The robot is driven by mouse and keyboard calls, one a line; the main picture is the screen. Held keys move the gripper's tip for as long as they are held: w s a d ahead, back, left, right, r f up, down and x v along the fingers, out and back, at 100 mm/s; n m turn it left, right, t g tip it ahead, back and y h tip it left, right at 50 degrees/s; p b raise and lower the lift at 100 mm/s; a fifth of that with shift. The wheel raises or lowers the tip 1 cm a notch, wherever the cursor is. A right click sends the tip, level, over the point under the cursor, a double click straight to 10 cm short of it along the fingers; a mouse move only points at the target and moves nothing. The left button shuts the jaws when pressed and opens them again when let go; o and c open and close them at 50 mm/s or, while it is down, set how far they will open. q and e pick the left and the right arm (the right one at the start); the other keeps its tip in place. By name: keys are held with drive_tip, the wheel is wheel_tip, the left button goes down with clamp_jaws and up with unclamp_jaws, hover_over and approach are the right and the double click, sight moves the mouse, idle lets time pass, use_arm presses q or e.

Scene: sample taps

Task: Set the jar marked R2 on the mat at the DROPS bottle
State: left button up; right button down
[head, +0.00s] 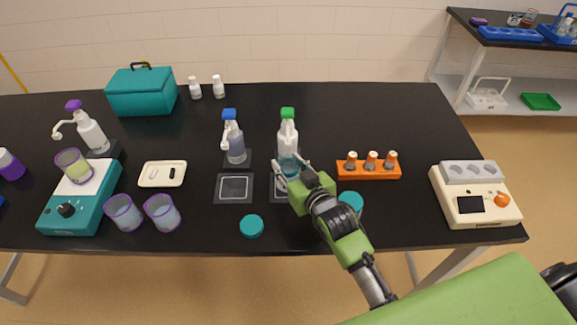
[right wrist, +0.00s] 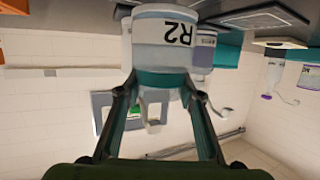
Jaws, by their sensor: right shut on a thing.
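The jar marked R2 (right wrist: 163,38) is held between the fingers of my right gripper (right wrist: 160,84), its label upside down in the right wrist view. In the head view, my right gripper (head: 292,172) is over the right black mat (head: 279,196), in front of the green-capped bottle (head: 288,140). The gripper mostly hides the jar there, and I cannot tell whether the jar touches the mat. A blue-capped bottle (head: 234,142) stands behind the left mat (head: 234,199), which is empty. The bottle labels are too small to read. My left gripper is not in view.
Teal discs lie near the front edge, one left (head: 251,226) and one by my right arm (head: 350,201). An orange rack (head: 368,174) with small bottles is to the right. Purple-rimmed cups (head: 123,213), a white tray (head: 162,174) and a teal device (head: 73,216) are left.

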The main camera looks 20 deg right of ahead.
drive_tip(key=shift+f, duration=0.65)
drive_tip(key=shift+f, duration=0.15)
drive_tip(key=c, duration=1.4)
unclamp_jaws()
drive_tip(key=shift+f, duration=0.1)
drive_tip(key=b+v, duration=0.1)
drive_tip(key=v, duration=1.1)
drive_tip(key=shift+b, duration=0.3)
